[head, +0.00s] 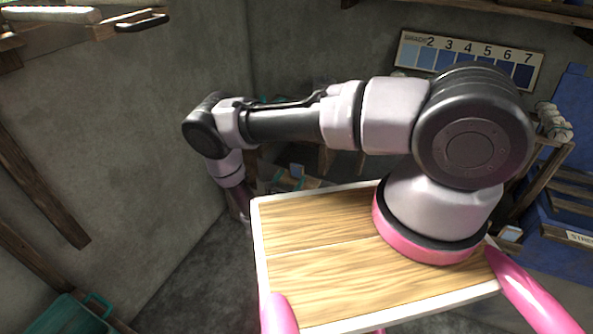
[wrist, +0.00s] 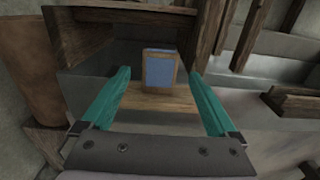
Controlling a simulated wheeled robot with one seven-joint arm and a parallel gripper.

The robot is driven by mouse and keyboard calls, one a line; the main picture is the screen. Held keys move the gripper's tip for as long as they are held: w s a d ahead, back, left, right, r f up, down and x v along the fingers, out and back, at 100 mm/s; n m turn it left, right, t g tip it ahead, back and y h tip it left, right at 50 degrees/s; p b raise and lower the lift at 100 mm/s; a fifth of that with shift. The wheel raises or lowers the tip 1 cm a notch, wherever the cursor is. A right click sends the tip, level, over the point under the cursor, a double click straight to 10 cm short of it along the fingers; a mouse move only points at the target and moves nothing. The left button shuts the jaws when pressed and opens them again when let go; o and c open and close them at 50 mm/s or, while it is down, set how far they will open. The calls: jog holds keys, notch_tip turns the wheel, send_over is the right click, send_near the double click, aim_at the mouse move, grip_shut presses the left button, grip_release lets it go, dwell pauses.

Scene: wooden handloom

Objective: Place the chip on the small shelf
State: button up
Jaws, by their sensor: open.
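The chip (wrist: 160,71) is a small blue panel in a wooden frame. In the wrist view it stands upright on a light wooden board (wrist: 150,103), which looks like the small shelf. The chip also shows small in the head view (head: 297,170). My gripper (wrist: 159,76) is open, with one teal finger on each side of the chip and a visible gap to both. The chip's back and its contact with the board cannot be seen clearly. In the head view my gripper is mostly hidden behind my arm and low in the corner.
Dark wooden sides and a top board (wrist: 125,15) frame the recess around the chip. Wooden posts (wrist: 249,35) stand right of it. A numbered blue swatch chart (head: 468,58) hangs on the back wall. A teal tub (head: 72,316) sits at lower left. Bare floor (head: 190,290) shows between.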

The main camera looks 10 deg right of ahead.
jog(key=shift+v, duration=1.65)
jog(key=d+r+m+g, duration=0.3)
jog(key=r+m+g, duration=0.25)
jog(key=r, duration=0.65)
jog(key=w+d+r+m+g, duration=0.1)
jog(key=d+r+m+g, duration=0.25)
jog(key=r+m, duration=0.6)
jog(key=d+r+m+g, duration=0.2)
jog(key=r+m+g, duration=0.3)
jog(key=r, duration=0.9)
jog(key=s+d+r+m+t+y, duration=0.2)
jog(key=s+r+m+y, duration=0.4)
jog(key=s+r, duration=0.4)
jog(key=s+d+r+m+t+y, duration=0.2)
jog(key=s+r+m+t+y, duration=0.2)
jog(key=s+r, duration=0.7)
jog(key=shift+d+r+m+y, duration=0.15)
jog(key=shift+r+m+y, duration=1.3)
jog(key=shift+r, duration=2.25)
jog(key=shift+s+t, duration=0.1)
jog(key=shift+t, duration=0.2)
